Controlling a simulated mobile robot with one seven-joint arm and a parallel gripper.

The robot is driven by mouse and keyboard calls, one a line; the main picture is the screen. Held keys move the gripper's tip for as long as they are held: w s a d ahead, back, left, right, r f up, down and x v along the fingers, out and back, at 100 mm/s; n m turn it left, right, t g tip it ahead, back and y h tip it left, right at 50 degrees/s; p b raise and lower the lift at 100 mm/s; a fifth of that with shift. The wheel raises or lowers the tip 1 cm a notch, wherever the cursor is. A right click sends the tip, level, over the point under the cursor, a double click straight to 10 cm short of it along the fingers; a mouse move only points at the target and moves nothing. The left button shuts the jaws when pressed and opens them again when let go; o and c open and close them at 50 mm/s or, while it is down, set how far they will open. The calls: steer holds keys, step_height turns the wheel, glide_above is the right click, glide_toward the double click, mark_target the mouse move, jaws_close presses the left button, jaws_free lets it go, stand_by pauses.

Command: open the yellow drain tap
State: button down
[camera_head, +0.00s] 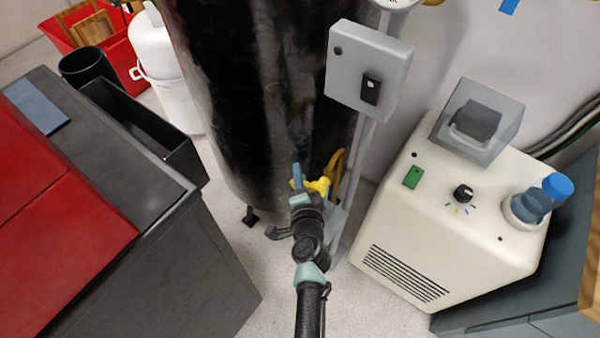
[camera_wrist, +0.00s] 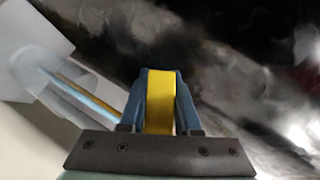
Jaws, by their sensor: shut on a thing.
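The yellow drain tap (camera_head: 318,185) sits low on the front of the black tank (camera_head: 250,90). My gripper (camera_head: 298,182) reaches down to it, with one blue finger showing beside the yellow handle. In the wrist view, my gripper (camera_wrist: 158,85) has its two blue fingers closed on either side of the yellow tap handle (camera_wrist: 160,100). The fingers hide the handle's sides, and the tap's body is not clear there.
A grey switch box (camera_head: 368,65) stands on a post right of the tank. A cream machine (camera_head: 440,225) is at the right. A dark cabinet with a red top (camera_head: 60,190) is at the left. Pale floor lies between them.

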steer(key=c, duration=0.6)
jaws_free()
steer(key=p+v, duration=0.3)
steer(key=v, duration=1)
